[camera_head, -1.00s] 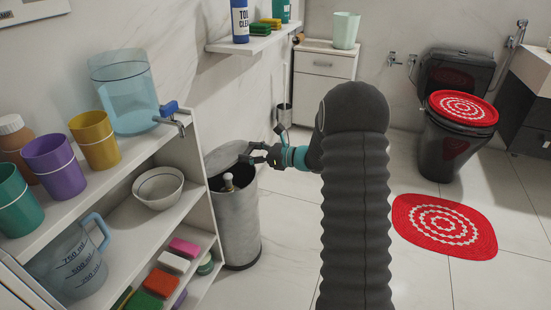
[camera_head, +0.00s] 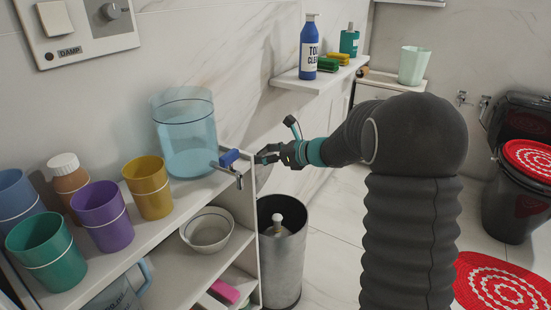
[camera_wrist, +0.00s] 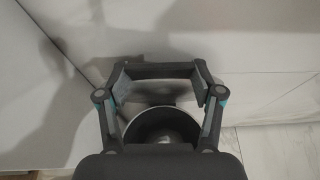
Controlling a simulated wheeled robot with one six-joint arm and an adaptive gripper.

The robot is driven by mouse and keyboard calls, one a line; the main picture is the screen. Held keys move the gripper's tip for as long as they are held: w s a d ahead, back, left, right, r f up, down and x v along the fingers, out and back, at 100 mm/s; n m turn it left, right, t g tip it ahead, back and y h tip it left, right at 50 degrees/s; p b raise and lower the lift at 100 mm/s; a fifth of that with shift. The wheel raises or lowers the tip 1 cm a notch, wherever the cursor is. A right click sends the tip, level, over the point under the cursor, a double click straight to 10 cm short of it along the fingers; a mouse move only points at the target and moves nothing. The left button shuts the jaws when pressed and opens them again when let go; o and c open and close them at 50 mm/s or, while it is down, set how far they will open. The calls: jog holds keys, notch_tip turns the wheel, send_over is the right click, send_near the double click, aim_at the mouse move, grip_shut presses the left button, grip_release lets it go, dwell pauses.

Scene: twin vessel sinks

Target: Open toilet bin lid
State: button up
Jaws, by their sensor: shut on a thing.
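The toilet bin (camera_head: 282,265) is a grey metal cylinder standing on the floor beside the white shelf unit. Its top is open, and a rounded pale object (camera_head: 277,222) shows inside. The grey lid (camera_head: 264,178) is raised well above the rim, mostly hidden behind the shelf's edge. My gripper (camera_head: 262,156) is at the raised lid's upper part, shut on it. In the wrist view, my gripper's fingers (camera_wrist: 158,72) frame a pale grey surface, and the bin's dark round opening (camera_wrist: 160,125) lies below. The exact contact with the lid is hard to make out.
The shelf unit (camera_head: 205,180) stands left of the bin, with a blue-tapped water container (camera_head: 185,140), cups and a bowl (camera_head: 207,230). The container's tap is close to my gripper. A wall shelf (camera_head: 320,75) holds bottles and sponges. Floor right of the bin is clear.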

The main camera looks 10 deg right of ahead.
jog(key=shift+w+a+r, duration=0.15)
jog(key=shift+w+a, duration=0.1)
jog(key=shift+w, duration=0.05)
jog(key=o, duration=1.7)
jog(key=shift+d, duration=0.1)
jog(key=v, duration=1.2)
jog(key=shift+r, duration=0.15)
